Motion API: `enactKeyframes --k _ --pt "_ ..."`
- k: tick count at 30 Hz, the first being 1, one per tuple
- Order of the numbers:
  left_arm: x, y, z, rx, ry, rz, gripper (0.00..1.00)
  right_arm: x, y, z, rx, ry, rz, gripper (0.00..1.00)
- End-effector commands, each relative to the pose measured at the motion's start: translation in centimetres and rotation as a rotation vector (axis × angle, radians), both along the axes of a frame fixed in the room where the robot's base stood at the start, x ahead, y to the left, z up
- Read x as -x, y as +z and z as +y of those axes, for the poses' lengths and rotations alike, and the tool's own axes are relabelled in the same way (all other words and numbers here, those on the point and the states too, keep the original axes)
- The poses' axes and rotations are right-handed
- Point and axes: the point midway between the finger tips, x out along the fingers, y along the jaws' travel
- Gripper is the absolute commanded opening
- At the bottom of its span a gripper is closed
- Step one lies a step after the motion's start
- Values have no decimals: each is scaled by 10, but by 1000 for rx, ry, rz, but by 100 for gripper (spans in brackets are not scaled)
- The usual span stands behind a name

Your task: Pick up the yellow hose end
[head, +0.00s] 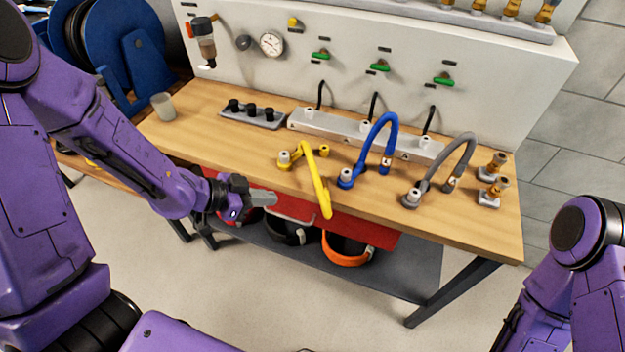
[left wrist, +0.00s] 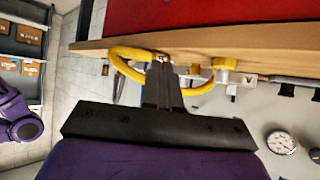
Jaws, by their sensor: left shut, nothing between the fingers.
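The yellow hose (head: 317,182) lies on the wooden bench, with one end at a fitting (head: 285,160) and its other stretch reaching down over the bench's front edge to a low point. My left gripper (head: 270,198) is shut and empty, in front of the bench edge and left of the hanging part of the hose, apart from it. In the left wrist view the shut fingers (left wrist: 163,68) overlap the yellow hose (left wrist: 126,64); part of the hose is hidden behind them. My right gripper is out of view.
A blue hose (head: 367,145) and a grey hose (head: 461,153) stand to the right on the bench. Brass fittings (head: 490,191) sit at the right end, a cup (head: 163,106) at the left.

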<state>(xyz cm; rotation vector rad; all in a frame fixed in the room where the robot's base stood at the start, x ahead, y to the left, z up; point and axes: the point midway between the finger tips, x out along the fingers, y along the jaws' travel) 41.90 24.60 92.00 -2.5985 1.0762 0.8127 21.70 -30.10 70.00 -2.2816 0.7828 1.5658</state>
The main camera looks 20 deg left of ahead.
Motion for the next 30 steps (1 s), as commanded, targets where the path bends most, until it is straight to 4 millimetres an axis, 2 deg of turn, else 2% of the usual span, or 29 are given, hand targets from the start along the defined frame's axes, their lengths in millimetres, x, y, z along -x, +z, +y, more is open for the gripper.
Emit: enactKeyframes --k 5,15,20,23,24,30 --pt "-12 3 -12 -12 -27 -14 0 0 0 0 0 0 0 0" --pt "-62 3 -66 -10 -27 -12 0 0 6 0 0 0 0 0" --pt "-82 4 -86 -8 -24 -11 0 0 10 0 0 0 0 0" --pt "-82 -5 -87 -8 -22 -7 0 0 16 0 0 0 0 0" --pt "-82 -11 -87 -8 -22 -10 0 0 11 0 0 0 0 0" --pt "-82 -13 -87 -7 -23 -12 0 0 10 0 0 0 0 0"
